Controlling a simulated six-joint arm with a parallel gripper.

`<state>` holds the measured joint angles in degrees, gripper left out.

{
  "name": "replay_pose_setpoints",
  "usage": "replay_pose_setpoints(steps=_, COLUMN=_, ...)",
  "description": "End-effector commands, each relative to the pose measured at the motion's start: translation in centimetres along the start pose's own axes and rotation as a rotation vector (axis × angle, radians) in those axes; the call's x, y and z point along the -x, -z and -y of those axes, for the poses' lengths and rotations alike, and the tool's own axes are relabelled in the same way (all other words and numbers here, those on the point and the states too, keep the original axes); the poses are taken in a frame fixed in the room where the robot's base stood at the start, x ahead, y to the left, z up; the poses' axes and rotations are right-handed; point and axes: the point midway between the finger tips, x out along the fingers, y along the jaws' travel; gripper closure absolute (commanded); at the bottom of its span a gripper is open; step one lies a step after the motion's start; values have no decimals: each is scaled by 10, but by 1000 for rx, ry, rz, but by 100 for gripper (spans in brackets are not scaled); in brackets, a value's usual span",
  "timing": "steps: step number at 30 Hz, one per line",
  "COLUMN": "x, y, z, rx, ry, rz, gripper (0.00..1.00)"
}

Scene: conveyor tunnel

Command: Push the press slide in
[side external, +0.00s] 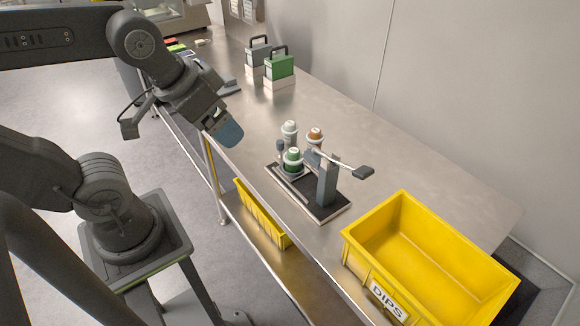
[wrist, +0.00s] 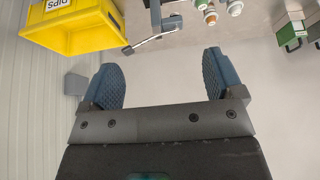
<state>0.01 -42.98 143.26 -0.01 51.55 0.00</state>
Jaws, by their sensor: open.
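The press (side external: 326,184) stands on a black base plate (side external: 323,212) on the steel bench, with a grey upright post and a lever (side external: 340,163) ending in a dark handle. I cannot tell for certain which part is the slide. My gripper (side external: 226,132) is open and empty, above the bench edge to the left of the press and apart from it. In the wrist view its blue fingers (wrist: 165,78) are spread; the lever (wrist: 150,40) shows beyond them.
White-capped (side external: 290,130) and orange-capped (side external: 315,136) bottles stand behind the press. A yellow DIPS bin (side external: 365,262) sits at the right. Green (side external: 279,66) and grey (side external: 258,53) handled boxes stand farther back. The bench between those boxes and the bottles is clear.

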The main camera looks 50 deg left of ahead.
Motion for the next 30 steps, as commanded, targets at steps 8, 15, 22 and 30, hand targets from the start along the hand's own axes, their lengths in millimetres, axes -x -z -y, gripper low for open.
replay_pose_setpoints(steps=8, x=0, y=0, z=0, rx=0, ry=0, rz=0, gripper=13)
replay_pose_setpoints(steps=15, x=0, y=2, z=1, rx=-4, ry=2, rz=4, gripper=23)
replay_pose_setpoints(steps=22, x=-17, y=43, z=17, rx=-94, ry=22, rz=89, gripper=45)
replay_pose_setpoints(steps=30, x=-77, y=112, z=65, rx=-283, ry=12, rz=252, gripper=64)
